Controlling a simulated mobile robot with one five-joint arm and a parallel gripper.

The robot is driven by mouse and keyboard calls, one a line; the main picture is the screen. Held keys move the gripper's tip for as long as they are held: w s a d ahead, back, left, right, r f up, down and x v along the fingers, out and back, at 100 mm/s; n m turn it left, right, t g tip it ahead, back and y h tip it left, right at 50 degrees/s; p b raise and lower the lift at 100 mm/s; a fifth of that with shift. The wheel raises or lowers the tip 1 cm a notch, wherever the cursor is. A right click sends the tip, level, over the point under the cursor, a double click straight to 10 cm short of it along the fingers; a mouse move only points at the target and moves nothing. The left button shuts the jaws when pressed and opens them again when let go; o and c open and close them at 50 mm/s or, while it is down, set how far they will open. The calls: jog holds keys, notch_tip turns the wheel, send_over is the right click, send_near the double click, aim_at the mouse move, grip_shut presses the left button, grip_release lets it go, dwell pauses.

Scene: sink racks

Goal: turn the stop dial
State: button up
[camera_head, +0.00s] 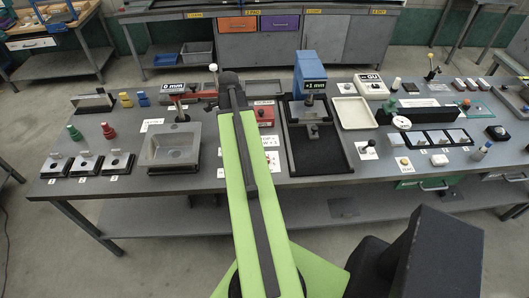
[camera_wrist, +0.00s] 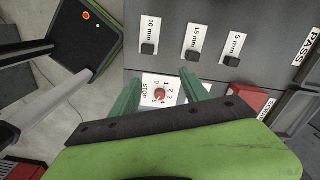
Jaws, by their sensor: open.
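The stop dial is a round red knob (camera_wrist: 160,94) on a white plate (camera_wrist: 149,83) marked STOP and with numbers, in the wrist view. My gripper (camera_wrist: 162,74) is open, with one green finger on each side of the dial. The knob lies in the gap between the fingers, and I cannot tell whether either finger touches it. In the head view my green arm reaches over the bench, and I cannot make out the dial or the fingers there.
Small dark blocks with 10 mm (camera_wrist: 148,48), 15 mm (camera_wrist: 193,56) and 5 mm (camera_wrist: 232,60) labels stand beyond the dial. A red box (camera_wrist: 246,104) is to its right. On the bench, a grey basin (camera_head: 173,149) and a blue press (camera_head: 309,68) flank my arm.

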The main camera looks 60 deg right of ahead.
jog(key=s+d+r+m+p, duration=0.1)
jog(key=s+d+r+m, duration=0.1)
jog(key=s+d+m, duration=0.55)
jog(key=shift+n, duration=0.55)
jog(key=f+b, duration=0.6)
jog(key=s+f+b, duration=0.1)
jog(key=f+b, duration=0.4)
jog(key=f, duration=0.1)
jog(key=f+b, duration=0.5)
jog(key=b, duration=0.1)
jog(key=shift+s+d+f+b, duration=0.15)
jog(key=shift+d+f+b, duration=0.2)
jog(key=shift+d+f, duration=0.05)
jog(key=shift+r, duration=0.1)
jog(key=shift+c, duration=0.4)
grip_shut()
jog(key=shift+a, duration=0.4)
jog(key=shift+d, duration=0.25)
